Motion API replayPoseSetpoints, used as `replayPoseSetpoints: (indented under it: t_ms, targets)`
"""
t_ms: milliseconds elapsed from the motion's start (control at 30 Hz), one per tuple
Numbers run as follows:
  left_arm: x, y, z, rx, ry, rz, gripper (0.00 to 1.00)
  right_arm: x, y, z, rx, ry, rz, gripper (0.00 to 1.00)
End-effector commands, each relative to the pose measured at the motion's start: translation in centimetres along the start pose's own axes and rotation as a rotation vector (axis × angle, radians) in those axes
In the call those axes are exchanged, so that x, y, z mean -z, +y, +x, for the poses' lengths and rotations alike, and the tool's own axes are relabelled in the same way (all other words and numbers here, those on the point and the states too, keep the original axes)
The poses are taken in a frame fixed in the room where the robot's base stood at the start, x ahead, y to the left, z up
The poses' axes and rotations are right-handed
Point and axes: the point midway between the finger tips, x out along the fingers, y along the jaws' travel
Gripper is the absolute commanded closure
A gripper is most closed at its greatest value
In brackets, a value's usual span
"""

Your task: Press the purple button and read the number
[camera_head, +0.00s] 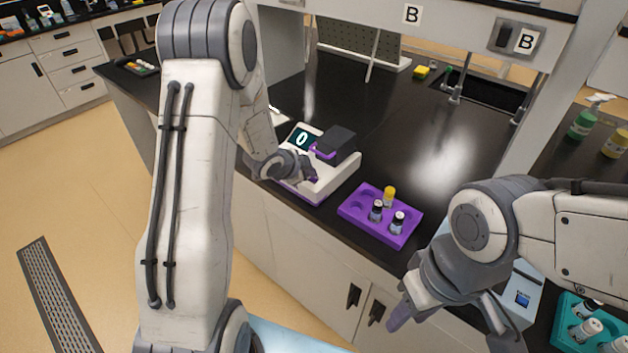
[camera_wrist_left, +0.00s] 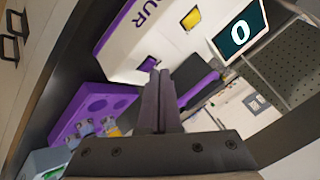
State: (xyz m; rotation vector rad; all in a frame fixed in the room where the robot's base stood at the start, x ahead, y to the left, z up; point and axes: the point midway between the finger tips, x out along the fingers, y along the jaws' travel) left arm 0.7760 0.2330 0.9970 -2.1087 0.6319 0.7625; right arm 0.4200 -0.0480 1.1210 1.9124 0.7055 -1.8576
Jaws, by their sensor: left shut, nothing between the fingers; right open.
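A white device with a black top part (camera_head: 338,140) stands near the bench's front edge. Its dark screen (camera_head: 303,138) reads 0, and the same screen shows in the left wrist view (camera_wrist_left: 240,33). A small square purple button (camera_wrist_left: 147,64) sits on the device's white front, with a yellow square (camera_wrist_left: 191,18) farther along. My left gripper (camera_head: 310,174) is shut and empty at the device's front. In the left wrist view its fingertips (camera_wrist_left: 160,74) are right by the purple button; I cannot tell if they touch. My right gripper (camera_head: 450,314) is open and empty, right of the device.
A purple rack (camera_head: 350,211) with several vials, one yellow-capped, stands right of the device. A teal rack (camera_head: 561,337) with vials and a pale blue box (camera_head: 523,298) are at the lower right. A sink (camera_head: 488,92) lies farther back. The bench behind the device is mostly clear.

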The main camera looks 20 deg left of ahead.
Motion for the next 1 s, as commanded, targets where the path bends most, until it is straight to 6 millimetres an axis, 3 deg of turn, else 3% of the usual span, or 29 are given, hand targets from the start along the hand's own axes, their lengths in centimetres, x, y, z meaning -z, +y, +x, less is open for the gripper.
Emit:
replayPoseSetpoints:
  t_ms: [1000]
  targets:
    - [-0.37, 0.37, 0.5, 0.0, 0.0, 0.0, 1.0, -0.03, 0.05, 0.66, 0.0, 0.0, 0.0, 0.58]
